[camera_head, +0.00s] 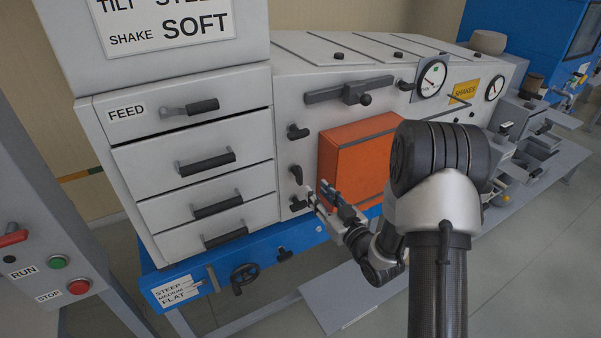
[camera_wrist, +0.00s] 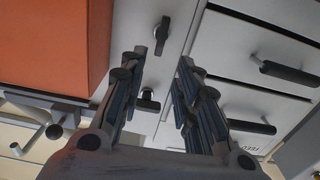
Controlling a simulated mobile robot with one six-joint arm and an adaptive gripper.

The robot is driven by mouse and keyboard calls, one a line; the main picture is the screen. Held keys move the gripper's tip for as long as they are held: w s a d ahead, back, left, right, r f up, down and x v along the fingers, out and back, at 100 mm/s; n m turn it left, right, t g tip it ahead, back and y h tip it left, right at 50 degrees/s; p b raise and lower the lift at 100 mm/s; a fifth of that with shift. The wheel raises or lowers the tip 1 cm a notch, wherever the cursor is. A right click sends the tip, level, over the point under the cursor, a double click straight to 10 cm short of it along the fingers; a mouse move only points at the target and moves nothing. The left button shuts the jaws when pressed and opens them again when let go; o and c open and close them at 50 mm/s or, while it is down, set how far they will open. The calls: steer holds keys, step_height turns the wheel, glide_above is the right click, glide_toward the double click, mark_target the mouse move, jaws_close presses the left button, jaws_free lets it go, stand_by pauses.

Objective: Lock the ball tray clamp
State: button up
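Three black turn handles sit in a column on the white panel between the drawers and the orange box: an upper (camera_head: 298,132), a middle (camera_head: 297,173) and a lower one (camera_head: 298,203). No label marks which is the ball tray clamp. The wrist view is upside down; it shows the middle handle (camera_wrist: 163,35) upright and the upper handle (camera_wrist: 148,101) crosswise, partly between the fingers. The lower handle is not seen there. My gripper (camera_head: 318,193) is open and empty beside the lower handle, near the orange box's lower left corner; it also shows in the wrist view (camera_wrist: 158,80).
The orange box (camera_head: 355,155) juts out at the right of the handles. Drawers with black grips (camera_head: 207,160) are on the left. A slide bar with a knob (camera_head: 350,92) is above.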

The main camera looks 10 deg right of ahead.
mark_target(301, 174)
steer(key=b+x, duration=0.1)
steer(key=x, duration=1)
steer(key=shift+w+f, duration=0.1)
steer(key=shift+w, duration=0.15)
steer(key=shift+c, duration=0.2)
jaws_close()
